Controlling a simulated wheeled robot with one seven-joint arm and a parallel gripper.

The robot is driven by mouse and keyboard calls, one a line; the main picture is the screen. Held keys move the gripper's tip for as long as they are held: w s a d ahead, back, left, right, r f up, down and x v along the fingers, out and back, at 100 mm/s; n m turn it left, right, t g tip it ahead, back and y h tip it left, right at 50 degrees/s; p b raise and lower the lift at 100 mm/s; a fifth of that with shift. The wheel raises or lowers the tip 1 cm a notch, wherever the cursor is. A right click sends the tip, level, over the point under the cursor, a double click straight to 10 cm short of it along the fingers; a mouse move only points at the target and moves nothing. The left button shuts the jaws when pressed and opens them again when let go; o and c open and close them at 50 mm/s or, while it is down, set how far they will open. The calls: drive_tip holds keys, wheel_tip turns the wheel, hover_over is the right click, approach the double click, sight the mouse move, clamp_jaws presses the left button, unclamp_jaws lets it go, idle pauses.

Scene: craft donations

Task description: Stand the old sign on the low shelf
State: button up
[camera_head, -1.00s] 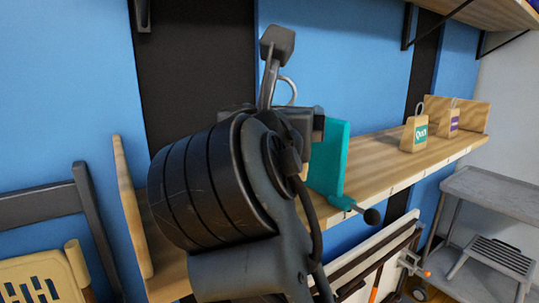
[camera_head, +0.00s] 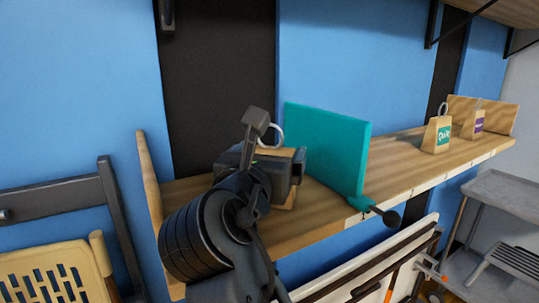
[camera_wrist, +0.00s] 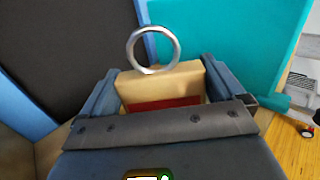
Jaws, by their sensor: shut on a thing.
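My gripper (camera_wrist: 163,88) is shut on a small pale wooden sign (camera_wrist: 160,80) with a metal ring on top and a red face turned to the wrist camera. In the head view the sign (camera_head: 287,196) is mostly hidden behind my gripper; its ring and one lower corner show. It looks upright, at the left part of the low wooden shelf (camera_head: 420,175), left of a teal upright panel (camera_head: 330,145). I cannot tell whether its base touches the shelf.
Two similar signs, one with a green label (camera_head: 437,133) and one with a purple label (camera_head: 473,122), stand farther right on the shelf. A wooden end board (camera_head: 148,190) closes the left end. A higher shelf (camera_head: 500,12) is at top right. A grey cart (camera_head: 505,195) stands right.

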drive_tip(key=shift+f, duration=0.15)
drive_tip(key=o, duration=0.8)
drive_tip(key=shift+c, duration=0.2)
drive_tip(key=s, duration=0.4)
drive_tip(key=s+a, duration=0.1)
drive_tip(key=s, duration=0.3)
drive_tip(key=s+a+b, duration=0.1)
drive_tip(key=s, duration=0.2)
drive_tip(key=shift+s+a, duration=0.1)
drive_tip(key=shift+s, duration=0.3)
